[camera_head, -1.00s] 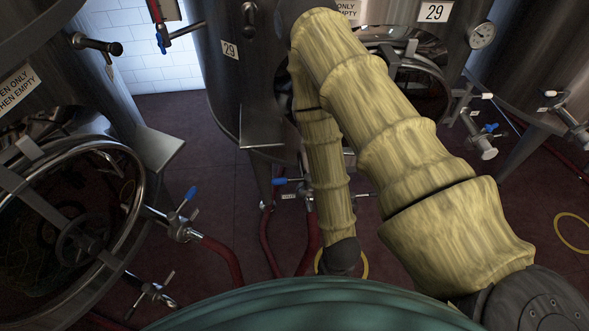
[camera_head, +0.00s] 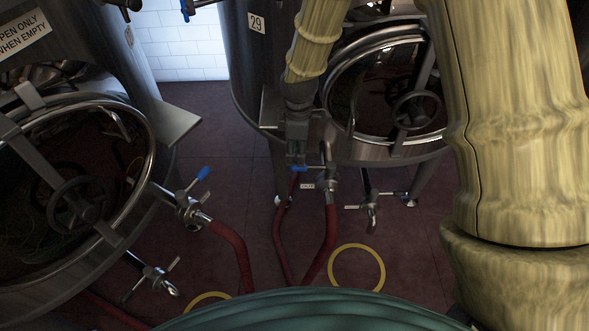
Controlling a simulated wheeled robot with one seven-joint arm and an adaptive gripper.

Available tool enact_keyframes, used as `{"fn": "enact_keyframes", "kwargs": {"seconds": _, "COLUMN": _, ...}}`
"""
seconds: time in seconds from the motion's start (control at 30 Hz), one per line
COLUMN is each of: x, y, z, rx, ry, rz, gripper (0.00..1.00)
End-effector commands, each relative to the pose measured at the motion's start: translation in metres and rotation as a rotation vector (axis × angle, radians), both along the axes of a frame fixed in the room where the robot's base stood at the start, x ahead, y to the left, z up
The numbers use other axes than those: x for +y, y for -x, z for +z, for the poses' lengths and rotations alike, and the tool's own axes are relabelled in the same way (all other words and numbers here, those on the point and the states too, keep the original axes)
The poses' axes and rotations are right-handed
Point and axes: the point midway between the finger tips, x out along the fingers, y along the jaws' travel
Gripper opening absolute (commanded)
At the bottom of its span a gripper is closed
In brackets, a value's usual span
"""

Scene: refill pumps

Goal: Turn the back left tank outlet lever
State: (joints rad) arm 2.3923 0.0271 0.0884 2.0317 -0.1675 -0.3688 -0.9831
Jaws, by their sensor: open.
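The tank marked 29 (camera_head: 258,85) stands at the back, with a round glass door. Below it is an outlet valve (camera_head: 332,180) joined to a red hose. Its blue lever (camera_head: 306,168) points left, roughly level. My gripper (camera_head: 298,160) points down at the tank's front, at the lever's left end, its jaws open. It partly hides that end, and I cannot tell whether it touches. The nearer tank at left (camera_head: 145,75) has its own outlet valve (camera_head: 188,207) with a blue lever (camera_head: 203,173) tilted up to the right.
My yellow-sleeved arm covers the right side. A tap (camera_head: 371,208) hangs right of the outlet, and another tap (camera_head: 153,279) is at lower left. Red hoses (camera_head: 228,240) run over the dark red floor. A yellow ring (camera_head: 357,268) lies there.

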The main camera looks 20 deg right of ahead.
Motion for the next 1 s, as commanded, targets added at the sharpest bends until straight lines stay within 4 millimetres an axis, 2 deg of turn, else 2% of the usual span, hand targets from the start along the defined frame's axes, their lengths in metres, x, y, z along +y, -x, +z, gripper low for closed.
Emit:
{"fn": "enact_keyframes", "kwargs": {"seconds": 0.1, "x": 0.0, "y": -0.014, "z": 0.02, "rx": -0.006, "ry": 0.013, "rz": 0.067, "gripper": 0.43}}
{"fn": "enact_keyframes", "kwargs": {"seconds": 0.17, "x": 0.0, "y": -0.016, "z": 0.026, "rx": -0.004, "ry": 0.017, "rz": 0.089, "gripper": 0.43}}
{"fn": "enact_keyframes", "kwargs": {"seconds": 0.33, "x": 0.0, "y": -0.019, "z": 0.027, "rx": 0.0, "ry": 0.021, "rz": 0.109, "gripper": 0.43}}
{"fn": "enact_keyframes", "kwargs": {"seconds": 1.0, "x": 0.0, "y": -0.018, "z": -0.058, "rx": 0.0, "ry": 0.021, "rz": 0.106, "gripper": 0.43}}
